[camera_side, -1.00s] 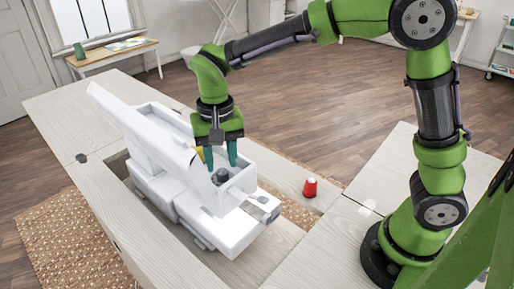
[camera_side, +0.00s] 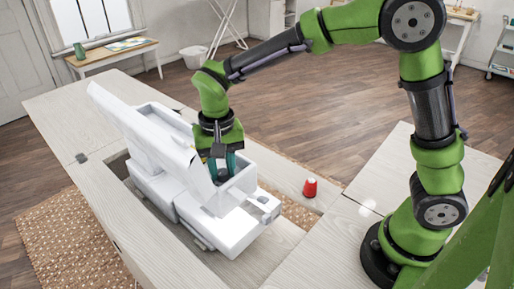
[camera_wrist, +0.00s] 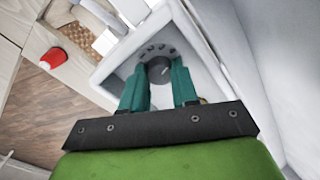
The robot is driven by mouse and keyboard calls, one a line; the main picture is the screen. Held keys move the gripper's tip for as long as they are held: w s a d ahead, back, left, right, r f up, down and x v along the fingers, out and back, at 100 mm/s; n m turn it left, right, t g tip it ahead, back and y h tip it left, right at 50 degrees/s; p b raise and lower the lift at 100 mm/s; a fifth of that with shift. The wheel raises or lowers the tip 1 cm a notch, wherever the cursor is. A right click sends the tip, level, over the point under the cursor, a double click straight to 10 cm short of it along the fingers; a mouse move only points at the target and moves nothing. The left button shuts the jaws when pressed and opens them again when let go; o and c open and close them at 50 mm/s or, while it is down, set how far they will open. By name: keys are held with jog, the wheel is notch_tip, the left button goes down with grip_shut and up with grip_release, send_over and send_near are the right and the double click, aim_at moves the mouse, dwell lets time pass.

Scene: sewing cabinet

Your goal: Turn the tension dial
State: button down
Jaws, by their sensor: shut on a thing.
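The white sewing machine (camera_side: 150,150) lies tipped in the opening of the cabinet top. The dark round tension dial (camera_wrist: 158,70) sits inside a white recess of the machine in the wrist view, with a ring of dark marks beside it. My gripper (camera_wrist: 160,82) reaches down into this recess, its two teal fingers on either side of the dial and shut on it.
A red thread spool (camera_side: 310,187) stands on the cabinet top (camera_side: 285,172) to the right of the machine; it also shows in the wrist view (camera_wrist: 53,58). The recess walls stand close around my fingers. The wooden top beyond the spool is clear.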

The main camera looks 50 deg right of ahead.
aim_at(222, 171)
jog(key=shift+n, duration=2.7)
jog(key=shift+r, duration=0.1)
jog(key=c, duration=1.1)
grip_release()
notch_tip(222, 171, up, 17)
jog(key=shift+f, duration=0.1)
